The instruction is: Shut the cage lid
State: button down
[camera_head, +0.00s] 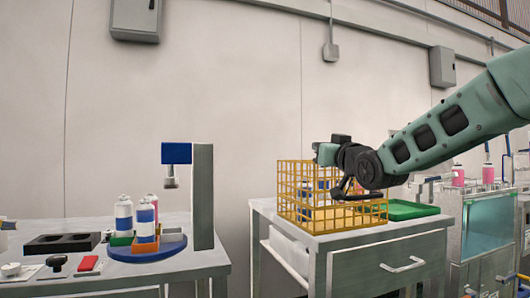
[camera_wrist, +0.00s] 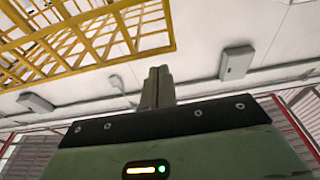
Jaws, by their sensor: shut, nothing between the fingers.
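The yellow wire cage (camera_head: 330,220) stands on the metal cabinet at right of centre. Its mesh rises higher at the back left than at the front; I cannot clearly tell the lid from the walls. White and blue cans show dimly through the mesh. My gripper (camera_head: 342,190) is at the cage, overlapping its upper right part in the head view; contact cannot be told. In the wrist view my gripper (camera_wrist: 157,86) has its two fingers together with nothing between them. Yellow mesh (camera_wrist: 90,35) fills the upper left there, apart from the fingertips in the picture.
A green tray (camera_head: 408,210) lies right of the cage, behind my arm. The metal cabinet (camera_head: 395,262) carries both. A gap separates the two benches.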

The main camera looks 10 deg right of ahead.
aim_at(335, 180)
jog(key=shift+t, duration=0.9)
jog(key=shift+s+d+f+b, duration=0.1)
jog(key=shift+s+f+b, duration=0.25)
jog(key=shift+f+b, duration=0.5)
jog(key=shift+s+d+f+b, duration=0.1)
jog(key=shift+s+f+b, duration=0.3)
jog(key=shift+b, duration=0.75)
jog(key=shift+s+f+b, duration=0.25)
jog(key=shift+f+b, duration=0.45)
jog(key=shift+b, duration=0.3)
jog(key=shift+f, duration=0.15)
